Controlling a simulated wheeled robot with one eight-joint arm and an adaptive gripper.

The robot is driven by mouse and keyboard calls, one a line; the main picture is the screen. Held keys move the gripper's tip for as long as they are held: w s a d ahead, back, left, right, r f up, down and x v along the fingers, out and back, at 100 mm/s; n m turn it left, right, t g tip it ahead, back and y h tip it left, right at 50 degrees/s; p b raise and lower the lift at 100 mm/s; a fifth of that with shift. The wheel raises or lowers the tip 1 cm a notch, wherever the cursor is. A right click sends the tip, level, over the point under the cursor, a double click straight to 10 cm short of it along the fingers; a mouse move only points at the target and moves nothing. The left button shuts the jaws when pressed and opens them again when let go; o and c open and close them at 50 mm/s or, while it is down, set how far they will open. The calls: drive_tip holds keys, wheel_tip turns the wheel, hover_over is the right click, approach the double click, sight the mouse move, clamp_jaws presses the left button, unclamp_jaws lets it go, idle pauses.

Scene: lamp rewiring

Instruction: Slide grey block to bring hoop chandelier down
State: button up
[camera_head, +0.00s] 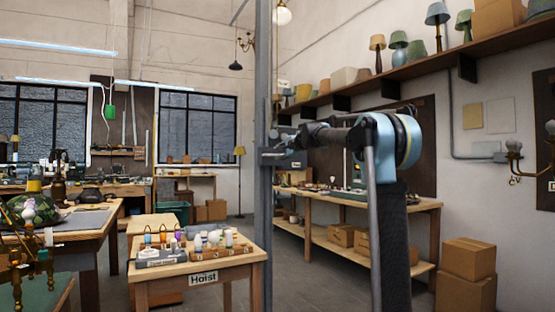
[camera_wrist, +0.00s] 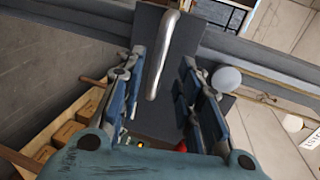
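My gripper (camera_wrist: 164,100) is open in the wrist view, with its blue finger pads apart. A dark grey block-like panel (camera_wrist: 150,118) with a silver bar (camera_wrist: 165,55) lies ahead; the bar's near end shows between the fingers, touching neither visibly. This panel may be the grey block, but I cannot tell for sure. In the head view my gripper (camera_head: 273,155) is at the upright grey post (camera_head: 263,220), and the block is too small to make out there. I cannot identify the hoop chandelier; a small dark chandelier (camera_head: 246,43) hangs far back.
A workbench (camera_head: 340,198) stands behind my arm, with cardboard boxes (camera_head: 467,260) at right. A lamp shelf (camera_head: 430,58) runs along the right wall. Floor shows between the benches.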

drive_tip(key=v, duration=0.7)
idle(0.4)
drive_tip(key=s+d+f+n+g+h, duration=0.2)
drive_tip(key=s+d+f, duration=0.5)
drive_tip(key=s+f, duration=1.1)
drive_tip(key=s+d+f+n+g+h, duration=0.3)
drive_tip(key=s+d+f+n+g, duration=0.2)
drive_tip(key=s+f, duration=1.4)
drive_tip(key=s+d+f+n+g+h, duration=0.3)
drive_tip(key=s+d+f, duration=0.8)
drive_tip(key=s+f, duration=0.7)
drive_tip(key=shift+s+f+n+g, duration=0.2)
drive_tip(key=shift+f+n+g, duration=0.3)
drive_tip(key=shift+f+n, duration=0.4)
drive_tip(key=shift+a, duration=0.15)
